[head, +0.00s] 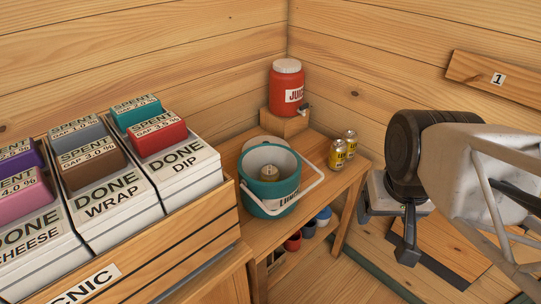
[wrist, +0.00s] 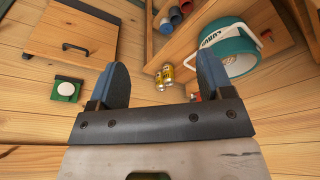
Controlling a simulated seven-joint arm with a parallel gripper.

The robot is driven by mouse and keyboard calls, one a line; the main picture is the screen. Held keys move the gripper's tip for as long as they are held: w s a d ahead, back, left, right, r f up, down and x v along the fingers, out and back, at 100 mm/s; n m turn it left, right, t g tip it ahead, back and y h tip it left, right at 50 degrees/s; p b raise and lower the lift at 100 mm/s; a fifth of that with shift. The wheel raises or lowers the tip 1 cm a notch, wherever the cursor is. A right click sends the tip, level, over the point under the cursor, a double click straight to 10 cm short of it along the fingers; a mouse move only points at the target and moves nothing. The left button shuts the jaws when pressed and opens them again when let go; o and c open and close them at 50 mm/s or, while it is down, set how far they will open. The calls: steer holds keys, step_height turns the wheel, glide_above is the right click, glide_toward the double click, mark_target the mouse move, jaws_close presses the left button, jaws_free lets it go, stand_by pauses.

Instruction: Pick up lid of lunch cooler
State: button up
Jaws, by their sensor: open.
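The lunch cooler (head: 258,199) is a teal tub with a white inside and a white handle swung to its front right. It stands uncovered on the wooden bench, with a tan round object inside. A pale round disc (head: 262,141), which looks like the lid, shows partly behind the cooler; the cooler hides the rest. The cooler also shows at the upper right of the wrist view (wrist: 232,45), where I cannot make out the lid. My gripper (wrist: 160,82) is open and empty, apart from the cooler. In the head view my arm is at the right.
A red juice jug (head: 287,88) stands on a wooden block (head: 284,123) behind the cooler. Two yellow cans (head: 338,154) stand right of it. Labelled bins (head: 177,177) crowd the left. Cups (head: 308,228) sit below the bench top. Walls close the corner.

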steer(key=shift+c, duration=0.8)
steer(key=shift+w, duration=0.1)
steer(key=w+a+m+g, duration=0.1)
steer(key=w+a+m, duration=0.25)
steer(key=w, duration=1.35)
steer(key=w+a+m, duration=0.3)
steer(key=w+a, duration=0.2)
steer(key=w, duration=1.2)
steer(key=w+a+f+m, duration=0.2)
steer(key=w+a+f, duration=0.3)
steer(key=w+f, duration=0.3)
steer(key=w+a+f+m+g, duration=0.1)
steer(key=w+a+f+m, duration=0.1)
steer(key=w+a+f, duration=0.3)
steer(key=w+a+f+m, duration=0.2)
steer(key=w+a+f, duration=0.3)
steer(key=w+f, duration=0.5)
steer(key=shift+w+f+m+g, duration=0.15)
steer(key=shift+w+f+m, duration=0.05)
steer(key=shift+w, duration=0.8)
steer(key=shift+w+f+m+g, duration=0.15)
steer(key=shift+w+f, duration=0.05)
steer(key=shift+w, duration=0.75)
steer(key=shift+w+a+f, duration=0.1)
steer(key=shift+a+f, duration=0.05)
steer(key=shift+f, duration=0.05)
